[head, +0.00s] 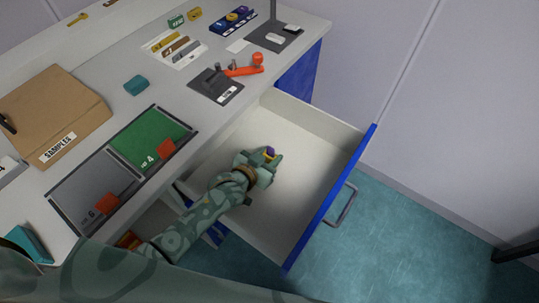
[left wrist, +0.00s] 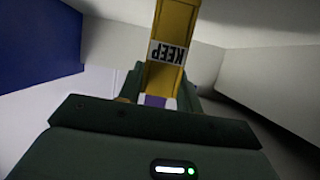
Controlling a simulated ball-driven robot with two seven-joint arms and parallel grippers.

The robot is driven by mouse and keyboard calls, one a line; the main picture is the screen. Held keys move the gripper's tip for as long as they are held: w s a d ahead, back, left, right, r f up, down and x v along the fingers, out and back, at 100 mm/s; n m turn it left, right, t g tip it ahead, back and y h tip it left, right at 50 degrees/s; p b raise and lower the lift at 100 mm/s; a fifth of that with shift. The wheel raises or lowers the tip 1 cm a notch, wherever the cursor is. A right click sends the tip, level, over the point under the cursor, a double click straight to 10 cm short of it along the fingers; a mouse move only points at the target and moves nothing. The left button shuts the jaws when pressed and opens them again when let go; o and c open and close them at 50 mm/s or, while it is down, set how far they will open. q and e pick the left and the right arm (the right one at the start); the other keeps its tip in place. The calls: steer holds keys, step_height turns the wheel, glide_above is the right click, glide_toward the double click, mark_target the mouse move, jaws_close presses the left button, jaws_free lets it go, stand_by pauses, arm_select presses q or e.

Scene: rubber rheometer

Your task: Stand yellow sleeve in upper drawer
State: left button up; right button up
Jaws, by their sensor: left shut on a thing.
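The upper drawer (head: 307,207) is pulled out, with a pale interior and a blue front. My left gripper (head: 264,161) is inside the drawer's outline, toward its back part. It is shut on the yellow sleeve (left wrist: 174,40). In the left wrist view the sleeve carries a white label reading KEEP and extends away from the jaws. A purple patch shows at its near end. In the head view only a small yellow and purple bit shows at the fingers. I cannot tell whether the sleeve touches the drawer floor. My right gripper is out of view.
The drawer's rest is empty. The grey worktop beside it holds a samples box (head: 57,112), green mat (head: 150,139), grey mat (head: 99,188), teal block (head: 136,85), orange-handled device (head: 243,70) and blue tray (head: 232,20). The drawer walls surround my left gripper.

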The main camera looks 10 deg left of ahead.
mark_target(270, 149)
arm_select(q)
steer(key=shift+f, duration=0.45)
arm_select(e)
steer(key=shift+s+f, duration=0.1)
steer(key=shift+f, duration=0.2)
arm_select(q)
steer(key=o, duration=1)
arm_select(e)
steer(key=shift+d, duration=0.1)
arm_select(q)
steer(key=shift+o, duration=0.2)
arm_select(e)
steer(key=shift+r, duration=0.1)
arm_select(q)
step_height(270, 149, up, 7)
steer(key=p, duration=0.6)
steer(key=shift+r, duration=0.1)
step_height(270, 149, up, 7)
steer(key=p, duration=0.7)
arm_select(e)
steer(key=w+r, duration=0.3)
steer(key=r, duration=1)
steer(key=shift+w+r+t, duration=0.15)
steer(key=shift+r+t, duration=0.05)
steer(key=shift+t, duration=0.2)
